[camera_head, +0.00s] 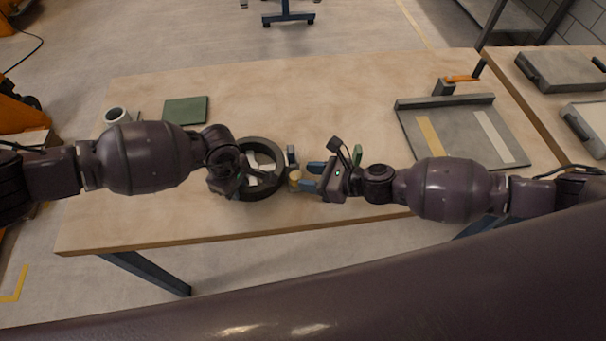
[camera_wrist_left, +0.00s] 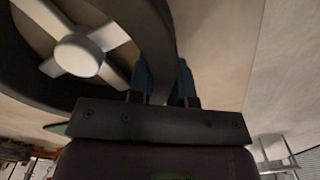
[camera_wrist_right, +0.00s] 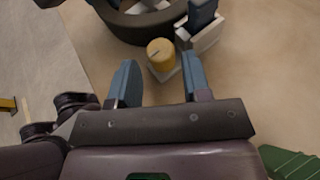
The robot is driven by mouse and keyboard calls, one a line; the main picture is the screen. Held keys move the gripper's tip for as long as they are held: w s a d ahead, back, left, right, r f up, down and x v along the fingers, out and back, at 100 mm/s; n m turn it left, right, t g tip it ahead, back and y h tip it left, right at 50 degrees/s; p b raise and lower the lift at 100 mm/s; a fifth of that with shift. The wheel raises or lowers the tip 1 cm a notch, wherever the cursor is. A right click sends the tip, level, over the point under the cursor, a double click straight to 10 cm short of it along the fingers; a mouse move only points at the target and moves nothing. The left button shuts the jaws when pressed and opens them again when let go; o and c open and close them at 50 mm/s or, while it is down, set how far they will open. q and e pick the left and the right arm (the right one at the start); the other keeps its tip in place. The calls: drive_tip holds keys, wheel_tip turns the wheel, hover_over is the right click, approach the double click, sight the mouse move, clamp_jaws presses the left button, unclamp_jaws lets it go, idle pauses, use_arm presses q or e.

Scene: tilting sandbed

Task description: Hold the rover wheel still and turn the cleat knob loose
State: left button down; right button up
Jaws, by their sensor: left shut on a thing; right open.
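The rover wheel (camera_head: 262,193) is a dark ring with pale spokes, near the front middle of the table. My left gripper (camera_head: 241,178) is shut on its rim; the left wrist view shows blue fingers (camera_wrist_left: 163,78) on either side of the rim, and the pale hub (camera_wrist_left: 80,53). The cleat knob (camera_head: 295,176) is a small yellow cylinder just right of the wheel; it also shows in the right wrist view (camera_wrist_right: 160,53), beside a pale block with a dark upright part (camera_wrist_right: 203,18). My right gripper (camera_head: 311,177) is open, its fingers pointing at the knob, which lies just beyond the fingertips.
A green ridged thing (camera_wrist_right: 290,163) lies close to my right gripper. A green pad (camera_head: 185,110) and a white cup-like piece (camera_head: 117,115) are at the left. A grey tray (camera_head: 450,151) with two strips lies at the right. The middle back of the table is clear.

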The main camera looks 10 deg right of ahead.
drive_tip(key=v, duration=0.9)
drive_tip(key=shift+s+d, duration=0.15)
use_arm(q)
drive_tip(key=c, duration=1)
unclamp_jaws()
